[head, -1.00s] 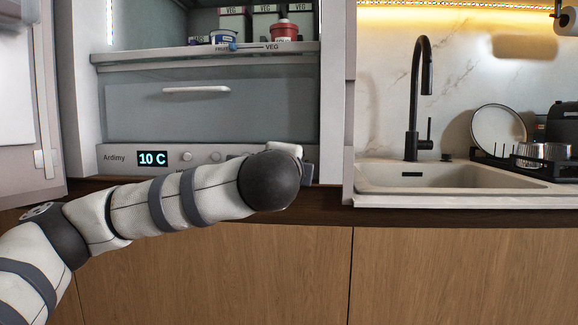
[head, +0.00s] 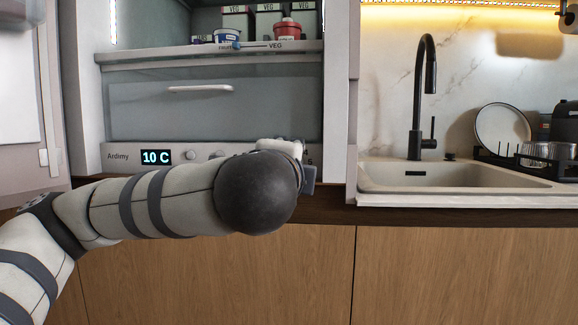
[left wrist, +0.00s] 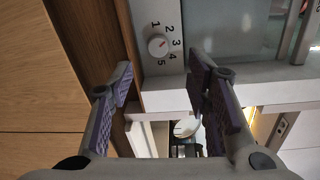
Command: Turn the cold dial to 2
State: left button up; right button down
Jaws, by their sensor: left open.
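The cold dial (left wrist: 158,44) is a small round white knob with a red mark, ringed by the numbers 1 to 5, in the left wrist view. The red mark points roughly towards 3; its exact setting is hard to read. My left gripper (left wrist: 160,66) is open and empty, its two purple-padded fingers spread on either side of the dial's line, apart from it. In the head view my left wrist covers the dial and most of the gripper. The fridge panel (head: 118,157) carries a display (head: 156,157) reading 10 C. My right gripper is not in view.
A drawer (head: 210,110) and a shelf with a VEG slider (head: 237,45) sit above the panel. The wooden counter edge (head: 335,213) runs just below it. The open fridge door (head: 25,110) stands at the left; a sink (head: 450,178) is at the right.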

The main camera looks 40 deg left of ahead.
pick_arm(q)
jog(key=s+d+r+m+y+p, duration=0.2)
jog(key=d+m+p, duration=0.2)
jog(key=m+p, duration=1.2)
jog(key=shift+m, duration=0.6)
jog(key=w+a+f, duration=0.1)
jog(key=w+a, duration=0.1)
jog(key=w, duration=0.1)
jog(key=w+a+f, duration=0.1)
jog(key=w+a, duration=0.2)
jog(key=w+a+f, duration=0.1)
jog(key=w+a, duration=0.2)
jog(key=shift+w+b, duration=0.2)
jog(key=shift+b, duration=0.2)
jog(key=shift+d, duration=0.1)
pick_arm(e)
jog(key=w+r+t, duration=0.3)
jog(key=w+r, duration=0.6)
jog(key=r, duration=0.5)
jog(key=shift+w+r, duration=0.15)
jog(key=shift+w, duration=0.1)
pick_arm(q)
jog(key=shift+c, duration=0.6)
grip_shut()
